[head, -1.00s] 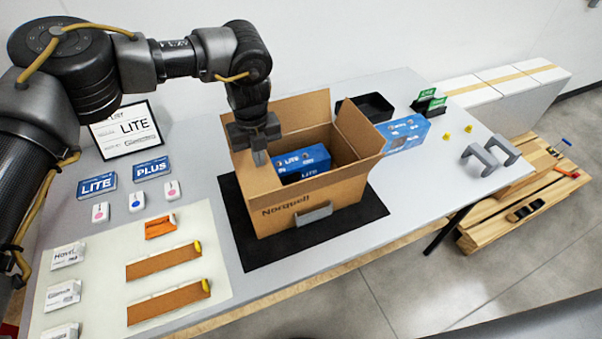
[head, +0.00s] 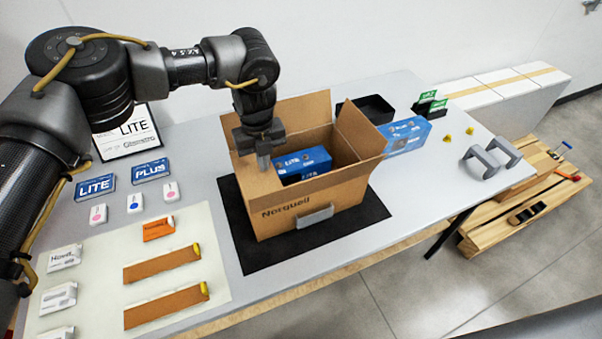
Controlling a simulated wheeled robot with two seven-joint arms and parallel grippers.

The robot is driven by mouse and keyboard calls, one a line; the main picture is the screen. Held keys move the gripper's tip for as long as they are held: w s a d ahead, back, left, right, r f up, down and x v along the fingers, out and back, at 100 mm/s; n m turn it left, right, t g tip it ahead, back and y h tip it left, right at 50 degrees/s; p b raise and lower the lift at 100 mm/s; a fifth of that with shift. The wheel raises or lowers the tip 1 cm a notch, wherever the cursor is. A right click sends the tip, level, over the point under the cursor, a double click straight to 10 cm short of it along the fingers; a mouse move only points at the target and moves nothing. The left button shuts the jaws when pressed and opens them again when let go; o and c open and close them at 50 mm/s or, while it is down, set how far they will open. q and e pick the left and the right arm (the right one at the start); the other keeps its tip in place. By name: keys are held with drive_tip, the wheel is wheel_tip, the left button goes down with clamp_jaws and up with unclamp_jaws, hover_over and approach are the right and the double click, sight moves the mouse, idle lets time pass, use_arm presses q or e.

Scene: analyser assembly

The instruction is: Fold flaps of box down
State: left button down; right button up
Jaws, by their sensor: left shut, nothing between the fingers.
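An open brown cardboard box (head: 310,215) marked "Norquell" stands on a black mat (head: 245,255). Its right flap (head: 358,132) stands up and leans outward, and a back flap (head: 303,110) also stands up. The left flap (head: 245,170) is up beside my left gripper, which partly hides it. My left gripper (head: 264,163) is shut and empty, pointing down at the box's left side; I cannot tell whether it touches the flap. A blue box marked "LITE" (head: 303,161) lies inside. My right gripper is not in view.
A blue carton (head: 405,135) stands right of the box, with a black tray (head: 374,108) behind it. Grey handle-like brackets (head: 490,158) stand at the table's right. Small packets, cards and brown strips (head: 162,264) lie on the left. A framed sign (head: 127,132) stands behind.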

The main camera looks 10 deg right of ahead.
use_arm(q)
drive_tip(key=shift+f, duration=0.45)
drive_tip(key=shift+r, duration=0.1)
idle(0.4)
wheel_tip(320, 180, up, 8)
drive_tip(key=p, duration=0.4)
drive_tip(key=shift+f+p, duration=0.25)
drive_tip(key=shift+p, duration=0.05)
